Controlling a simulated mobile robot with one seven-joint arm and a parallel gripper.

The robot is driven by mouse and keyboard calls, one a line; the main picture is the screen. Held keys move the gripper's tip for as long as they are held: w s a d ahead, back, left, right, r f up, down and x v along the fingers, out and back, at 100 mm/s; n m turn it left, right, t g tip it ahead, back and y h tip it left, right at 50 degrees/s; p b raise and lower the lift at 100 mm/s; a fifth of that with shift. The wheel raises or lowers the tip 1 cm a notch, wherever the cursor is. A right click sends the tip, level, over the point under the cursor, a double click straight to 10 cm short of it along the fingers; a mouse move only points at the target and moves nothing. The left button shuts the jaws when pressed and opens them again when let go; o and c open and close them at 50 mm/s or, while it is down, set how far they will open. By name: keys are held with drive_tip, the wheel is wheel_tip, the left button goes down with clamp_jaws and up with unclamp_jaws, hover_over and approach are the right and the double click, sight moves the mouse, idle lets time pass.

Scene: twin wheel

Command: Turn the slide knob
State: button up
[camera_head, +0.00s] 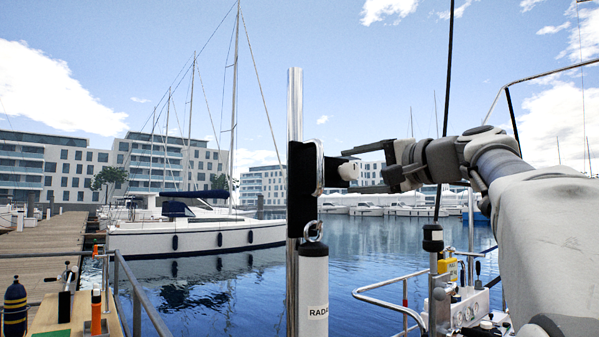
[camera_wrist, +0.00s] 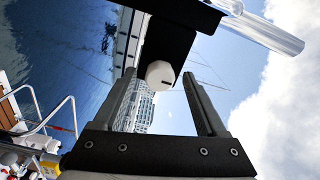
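The slide knob (camera_head: 349,170) is a small white knob on the right side of a black slide block (camera_head: 300,195), which sits on an upright metal pole (camera_head: 294,110). My gripper (camera_head: 354,168) comes from the right and is open. One finger is above the knob and one below it in the head view. In the wrist view the knob (camera_wrist: 160,75), with a dark slot in its face, shows between the two fingertips of my gripper (camera_wrist: 159,76). Gaps show on both sides of it, so neither finger appears to touch it.
A white cylinder (camera_head: 314,290) marked "RADA…" hangs by a ring below the block. Metal railings (camera_head: 385,290) and deck gear stand at the lower right. Open water (camera_head: 215,300) lies behind.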

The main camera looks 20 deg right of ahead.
drive_tip(key=v, duration=1.7)
drive_tip(key=shift+s, duration=0.2)
